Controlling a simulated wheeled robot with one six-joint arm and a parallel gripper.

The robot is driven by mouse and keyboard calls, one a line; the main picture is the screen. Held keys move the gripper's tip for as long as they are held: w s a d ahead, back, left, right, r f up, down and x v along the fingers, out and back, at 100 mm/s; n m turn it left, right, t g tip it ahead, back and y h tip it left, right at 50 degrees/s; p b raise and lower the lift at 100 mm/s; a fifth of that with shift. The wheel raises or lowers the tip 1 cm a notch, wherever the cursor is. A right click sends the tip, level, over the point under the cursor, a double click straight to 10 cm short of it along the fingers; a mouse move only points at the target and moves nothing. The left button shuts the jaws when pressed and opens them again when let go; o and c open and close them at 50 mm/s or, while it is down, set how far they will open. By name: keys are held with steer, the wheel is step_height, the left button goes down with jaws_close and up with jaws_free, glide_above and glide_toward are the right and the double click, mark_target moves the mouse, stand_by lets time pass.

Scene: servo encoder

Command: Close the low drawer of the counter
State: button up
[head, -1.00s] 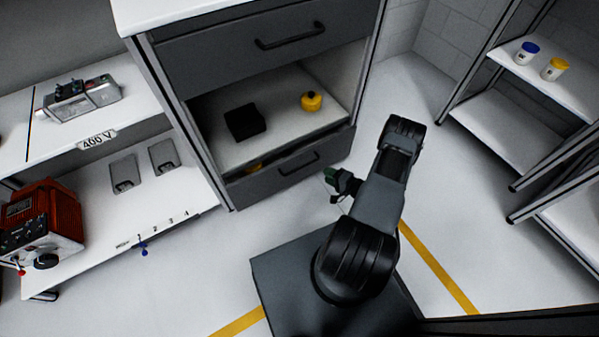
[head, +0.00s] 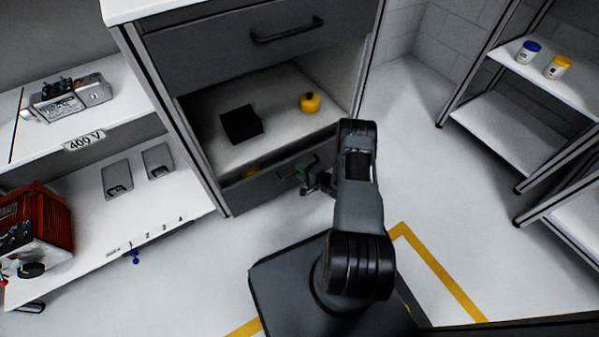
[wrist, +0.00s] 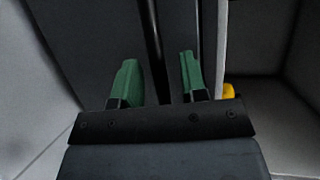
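The low drawer (head: 262,192) of the counter is dark grey and stands partly open. A yellow thing (head: 250,171) shows inside it, also in the wrist view (wrist: 229,91). My gripper (head: 304,172) is in front of the drawer's face, at its handle. In the wrist view its two green fingers (wrist: 160,80) are apart. A dark bar (wrist: 152,40), probably the handle, runs between or beyond them; I cannot tell whether they touch it. My arm hides the right end of the drawer.
Above the drawer, an open shelf (head: 285,130) holds a black box (head: 241,124) and a yellow round object (head: 310,103). A closed upper drawer (head: 215,50) is above that. A white bench (head: 75,240) stands left and a rack (head: 500,125) right. The floor between counter and rack is clear.

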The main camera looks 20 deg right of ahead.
steer(key=shift+w+a, duration=0.15)
steer(key=shift+w, duration=0.15)
jaws_close()
stand_by(0.3)
